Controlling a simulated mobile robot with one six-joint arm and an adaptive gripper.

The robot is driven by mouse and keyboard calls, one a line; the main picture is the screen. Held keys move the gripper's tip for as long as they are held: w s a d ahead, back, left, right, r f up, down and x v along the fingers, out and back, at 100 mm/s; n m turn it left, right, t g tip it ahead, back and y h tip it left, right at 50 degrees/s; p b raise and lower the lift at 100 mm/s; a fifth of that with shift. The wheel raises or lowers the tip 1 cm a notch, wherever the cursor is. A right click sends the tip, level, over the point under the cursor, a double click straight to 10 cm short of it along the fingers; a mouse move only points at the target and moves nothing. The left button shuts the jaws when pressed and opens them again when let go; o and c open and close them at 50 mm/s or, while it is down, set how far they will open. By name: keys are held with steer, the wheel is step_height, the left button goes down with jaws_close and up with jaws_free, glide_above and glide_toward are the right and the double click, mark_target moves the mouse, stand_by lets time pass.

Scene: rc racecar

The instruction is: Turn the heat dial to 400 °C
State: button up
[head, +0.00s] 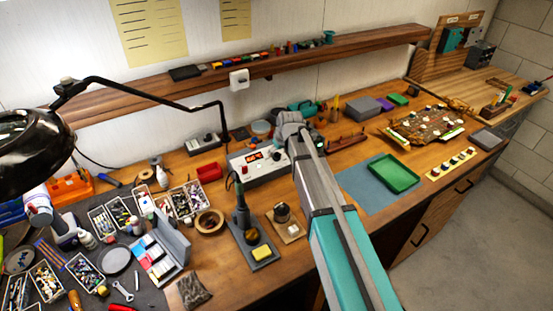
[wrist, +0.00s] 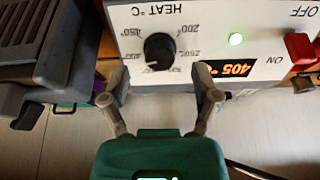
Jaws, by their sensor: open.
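The heat dial (wrist: 160,50) is a black round knob on the white front panel of the heat station (wrist: 218,20). The panel appears upside down in the wrist view. A pale mark shows on the knob's lower left edge, toward partly hidden scale numbers. The red display (wrist: 231,68) is lit and seems to read about 405. My gripper (wrist: 160,97) is open and empty, its two fingers apart on either side below the dial, with no visible contact. In the head view the station (head: 262,172) stands at the bench's back middle, partly behind my arm; my fingertips are hidden there.
A green light (wrist: 236,39) is lit and a red switch (wrist: 301,48) sits beside it. A dark ribbed device (wrist: 45,40) stands close on the left. A soldering iron stand (head: 245,232) and a wooden bowl (head: 209,221) are in front of the station.

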steer(key=shift+b+x, duration=0.75)
steer(key=shift+x, duration=0.35)
jaws_close()
steer(key=shift+n, duration=0.4)
jaws_free()
